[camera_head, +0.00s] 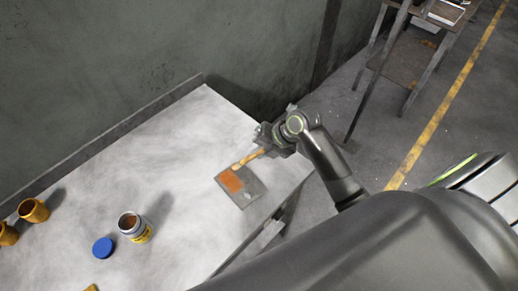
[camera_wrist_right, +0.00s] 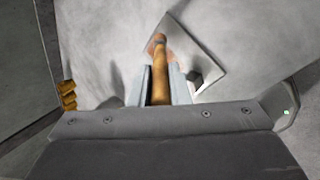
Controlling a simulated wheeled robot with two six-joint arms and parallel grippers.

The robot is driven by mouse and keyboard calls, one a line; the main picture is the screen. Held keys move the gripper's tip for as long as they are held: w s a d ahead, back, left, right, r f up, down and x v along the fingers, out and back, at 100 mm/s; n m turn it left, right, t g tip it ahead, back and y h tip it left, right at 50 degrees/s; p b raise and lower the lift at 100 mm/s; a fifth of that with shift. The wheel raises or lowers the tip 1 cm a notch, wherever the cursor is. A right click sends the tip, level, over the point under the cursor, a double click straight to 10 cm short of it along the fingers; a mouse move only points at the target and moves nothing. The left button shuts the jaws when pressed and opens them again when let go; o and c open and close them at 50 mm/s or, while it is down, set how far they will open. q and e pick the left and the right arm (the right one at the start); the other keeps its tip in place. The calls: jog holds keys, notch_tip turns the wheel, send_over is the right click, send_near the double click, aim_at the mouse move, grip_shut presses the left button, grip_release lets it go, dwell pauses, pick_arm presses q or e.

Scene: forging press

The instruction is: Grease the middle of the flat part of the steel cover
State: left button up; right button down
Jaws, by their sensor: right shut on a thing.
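The steel cover (camera_head: 248,196) is a grey plate lying near the right end of the table. An orange-brown patch of grease (camera_head: 230,181) covers much of its left part. My right gripper (camera_head: 268,143) is shut on the wooden handle of a brush (camera_head: 250,157). The brush head is over the cover's upper part; I cannot tell whether it touches. In the right wrist view the handle (camera_wrist_right: 161,75) stands between the fingers, with the cover (camera_wrist_right: 192,52) beyond it. The open grease tin (camera_head: 141,236) stands left of the cover. My left gripper is not in view.
A blue lid (camera_head: 103,247) lies beside the tin on the pale table (camera_head: 150,150). Two orange cups (camera_head: 33,210) are at the far left. A dark wall (camera_head: 120,60) runs behind the table. A metal rack (camera_head: 408,60) stands on the floor at upper right.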

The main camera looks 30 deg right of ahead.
dwell(0.7)
jog(key=shift+f+b, duration=0.4)
jog(key=shift+f, duration=0.1)
jog(key=shift+s+r, duration=0.1)
jog(key=shift+s, duration=0.1)
jog(key=shift+s+d, duration=0.1)
jog(key=shift+s, duration=0.15)
jog(key=shift+w+a, duration=0.25)
jog(key=shift+w, duration=0.65)
jog(key=shift+s+d, duration=0.25)
jog(key=shift+s, duration=0.7)
jog(key=shift+w, duration=0.15)
